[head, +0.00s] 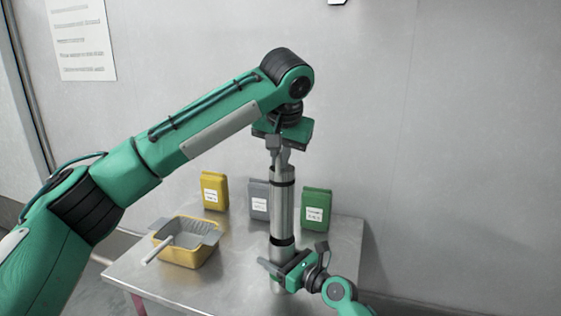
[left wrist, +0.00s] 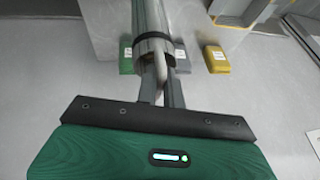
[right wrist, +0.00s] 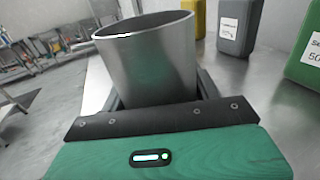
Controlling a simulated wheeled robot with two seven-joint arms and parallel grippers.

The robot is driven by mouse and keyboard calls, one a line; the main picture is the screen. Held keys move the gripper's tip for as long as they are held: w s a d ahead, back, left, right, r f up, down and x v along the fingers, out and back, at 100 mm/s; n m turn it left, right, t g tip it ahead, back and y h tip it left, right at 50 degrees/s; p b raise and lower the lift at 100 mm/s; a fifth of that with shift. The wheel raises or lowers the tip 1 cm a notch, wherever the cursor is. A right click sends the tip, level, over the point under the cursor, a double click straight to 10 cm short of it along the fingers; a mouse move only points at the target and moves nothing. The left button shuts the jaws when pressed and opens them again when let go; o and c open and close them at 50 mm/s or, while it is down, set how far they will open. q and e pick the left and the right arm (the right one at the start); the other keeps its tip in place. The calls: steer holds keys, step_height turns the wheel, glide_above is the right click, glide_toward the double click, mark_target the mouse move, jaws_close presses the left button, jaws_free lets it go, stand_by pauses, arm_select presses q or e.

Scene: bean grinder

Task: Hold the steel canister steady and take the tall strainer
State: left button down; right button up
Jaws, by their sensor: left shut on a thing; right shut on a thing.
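The tall strainer (head: 283,208) is a slim steel cylinder with black bands, upright in the head view. My left gripper (head: 279,160) is above it, shut on its top end. The left wrist view shows the strainer (left wrist: 150,18) running away from the fingers, with a bent bar beside them. The steel canister (head: 281,253) is directly below the strainer in the head view. My right gripper (head: 276,270) is shut on the canister from the side. In the right wrist view the canister (right wrist: 150,65) is upright with an open mouth; no strainer shows in it. The canister's base is partly hidden.
The steel table (head: 225,285) holds a yellow bin (head: 190,256) with a pale-handled tool at the left. A yellow container (head: 214,192), a grey container (head: 258,200) and a green container (head: 317,210) stand behind. Bare table lies at the front left.

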steer(key=o, duration=1.2)
